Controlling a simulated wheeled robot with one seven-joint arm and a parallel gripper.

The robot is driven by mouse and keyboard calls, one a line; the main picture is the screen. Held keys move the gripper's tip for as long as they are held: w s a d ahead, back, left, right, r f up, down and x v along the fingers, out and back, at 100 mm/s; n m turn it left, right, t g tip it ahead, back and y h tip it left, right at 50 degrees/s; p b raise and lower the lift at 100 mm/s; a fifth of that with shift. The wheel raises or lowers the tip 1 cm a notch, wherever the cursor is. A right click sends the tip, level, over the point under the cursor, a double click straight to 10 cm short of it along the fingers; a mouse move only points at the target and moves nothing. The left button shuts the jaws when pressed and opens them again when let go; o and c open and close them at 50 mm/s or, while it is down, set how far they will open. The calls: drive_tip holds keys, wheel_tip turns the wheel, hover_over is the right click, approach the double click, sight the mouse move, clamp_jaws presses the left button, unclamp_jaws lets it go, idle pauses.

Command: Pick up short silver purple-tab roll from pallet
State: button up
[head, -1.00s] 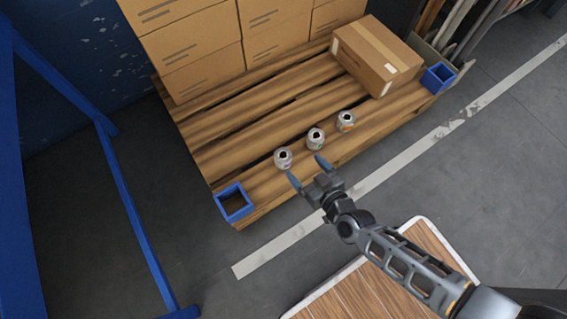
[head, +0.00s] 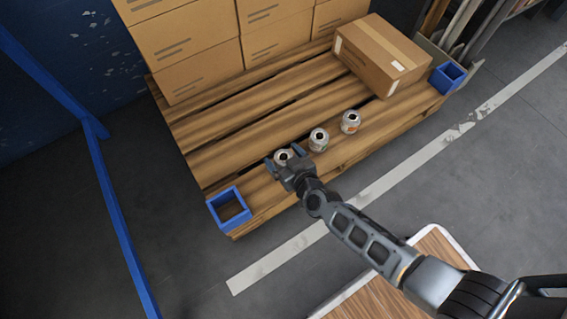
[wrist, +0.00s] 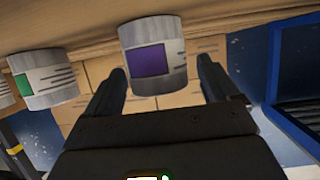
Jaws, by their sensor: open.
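The short silver roll with a purple tab (wrist: 152,58) stands between my gripper's two open fingers in the wrist view, where no grip on it shows. In the head view the same roll (head: 283,157) is the leftmost of three on the pallet (head: 225,137), partly hidden by my gripper (head: 277,165). The fingers are at either side of it. A silver roll with a green tab (wrist: 42,75) stands beside it in the wrist view. The other two rolls in the head view are the middle roll (head: 318,140) and the right roll (head: 350,122).
Stacked cartons (head: 187,48) fill the pallet's back, and a single carton (head: 380,56) sits at its right. A blue square holder (head: 230,208) is at the near left corner, another (head: 447,77) at the right. A blue frame (head: 112,200) stands left.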

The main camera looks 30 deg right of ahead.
drive_tip(key=shift+w, duration=0.15)
drive_tip(key=c, duration=1.1)
drive_tip(key=shift+c, duration=0.2)
